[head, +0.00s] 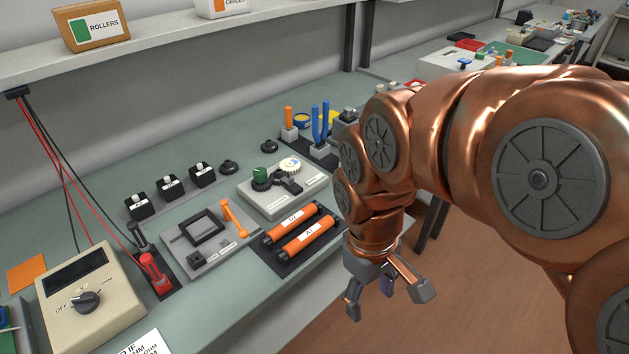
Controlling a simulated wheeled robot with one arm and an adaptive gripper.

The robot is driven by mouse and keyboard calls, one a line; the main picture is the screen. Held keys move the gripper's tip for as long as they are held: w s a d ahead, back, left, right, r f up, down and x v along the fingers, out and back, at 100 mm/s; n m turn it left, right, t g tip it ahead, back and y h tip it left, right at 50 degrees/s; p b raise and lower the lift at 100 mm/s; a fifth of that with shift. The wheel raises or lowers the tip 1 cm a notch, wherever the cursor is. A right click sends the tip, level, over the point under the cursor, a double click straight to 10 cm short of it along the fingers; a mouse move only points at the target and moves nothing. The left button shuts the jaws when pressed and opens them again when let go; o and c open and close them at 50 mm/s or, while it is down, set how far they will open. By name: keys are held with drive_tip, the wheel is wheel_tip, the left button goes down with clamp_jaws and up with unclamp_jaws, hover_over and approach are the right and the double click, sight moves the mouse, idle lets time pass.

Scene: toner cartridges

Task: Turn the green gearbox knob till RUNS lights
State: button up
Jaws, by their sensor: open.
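The green knob (260,174) stands upright on the gearbox (284,205), a light grey block on the bench. Beside the knob are a dark geared part and a pale round dial (290,165). I cannot read any RUNS light at this size. My gripper (388,302) hangs fingers down, open and empty, to the right of the bench's front edge and over the floor. It is apart from the knob, to its lower right in the picture.
Two orange rollers (300,230) lie on a dark mat in front of the gearbox. A grey fixture with an orange lever (233,217) is to the left, and a meter (88,300) is farther left. Upright blue and orange tools (320,125) stand behind the gearbox.

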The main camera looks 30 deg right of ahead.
drive_tip(key=shift+w+d+n+b, duration=1.1)
drive_tip(key=shift+w+d+n, duration=0.25)
drive_tip(key=shift+d, duration=3.5)
drive_tip(key=shift+w+d+n+b, duration=1.1)
drive_tip(key=shift+w+d+n, duration=0.2)
drive_tip(key=shift+d, duration=3.5)
drive_tip(key=w+d+n+t+h+p, duration=0.1)
drive_tip(key=w+d+n+p, duration=0.6)
drive_tip(key=w+d+p, duration=0.9)
drive_tip(key=w+p, duration=0.2)
drive_tip(key=w, duration=0.1)
drive_tip(key=shift+d, duration=0.2)
clamp_jaws()
